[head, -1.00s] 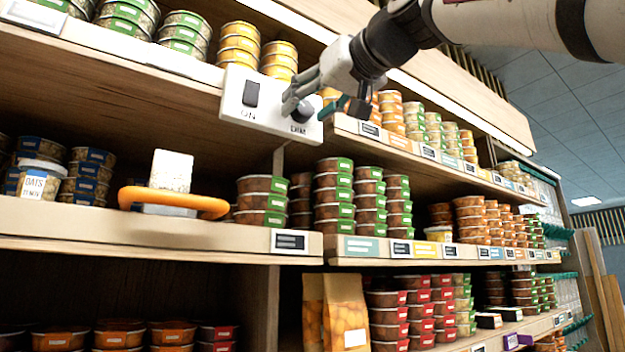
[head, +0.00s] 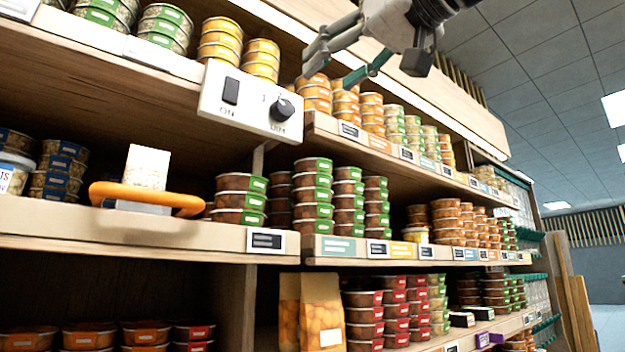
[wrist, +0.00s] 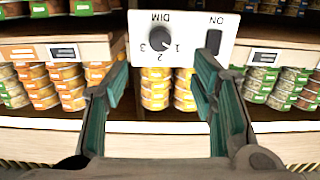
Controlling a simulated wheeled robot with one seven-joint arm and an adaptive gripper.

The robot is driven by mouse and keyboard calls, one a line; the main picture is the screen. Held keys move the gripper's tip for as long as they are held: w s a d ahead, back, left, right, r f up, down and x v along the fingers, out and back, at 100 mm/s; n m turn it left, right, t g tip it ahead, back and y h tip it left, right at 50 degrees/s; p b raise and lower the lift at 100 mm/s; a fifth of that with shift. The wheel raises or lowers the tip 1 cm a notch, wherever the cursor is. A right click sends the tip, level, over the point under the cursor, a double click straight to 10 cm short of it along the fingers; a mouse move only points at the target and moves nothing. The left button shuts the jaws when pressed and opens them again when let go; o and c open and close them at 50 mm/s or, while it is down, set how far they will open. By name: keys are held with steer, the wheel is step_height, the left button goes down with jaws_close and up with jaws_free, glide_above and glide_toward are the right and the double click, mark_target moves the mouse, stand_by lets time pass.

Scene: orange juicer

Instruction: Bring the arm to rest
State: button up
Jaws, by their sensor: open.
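My gripper (head: 326,80) is open and empty. In the head view it hangs in front of the upper shelf, above and to the right of a white control panel (head: 212,98). The panel has a dark ON switch (head: 231,90) and a black DIM knob (head: 281,109). In the wrist view the panel (wrist: 184,22) appears upside down at the top, beyond the two green-padded fingers (wrist: 160,95). The fingers are spread wide and apart from the knob (wrist: 160,39).
Shelves (head: 160,236) hold several stacks of lidded tubs. An orange ring-shaped handle (head: 147,199) with a white block sits on the middle shelf. A paper bag (head: 311,312) stands below. Open room lies to the right, under the ceiling (head: 545,90).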

stand_by(0.4)
steer(key=w+d+f+m+g+h, duration=0.1)
steer(key=d+f+m+g+h, duration=0.15)
steer(key=f, duration=1.25)
steer(key=d+f+m+g+h, duration=0.2)
steer(key=d+f+h, duration=0.2)
steer(key=f, duration=1.1)
steer(key=s+d+f+g+h, duration=0.1)
steer(key=s+f, duration=0.3)
steer(key=f, duration=0.6)
steer(key=s+d+f+m+g+h, duration=0.1)
steer(key=s+d+f+g, duration=0.2)
steer(key=f, duration=0.7)
steer(key=s+d+f+m+g+h, duration=0.1)
steer(key=s+d+f+g, duration=0.1)
steer(key=s+f, duration=0.4)
step_height(320, 180, down, 4)
steer(key=shift+s+d+f+h, duration=0.25)
steer(key=shift+d+h, duration=0.1)
steer(key=shift+d, duration=0.1)
steer(key=shift+m, duration=0.25)
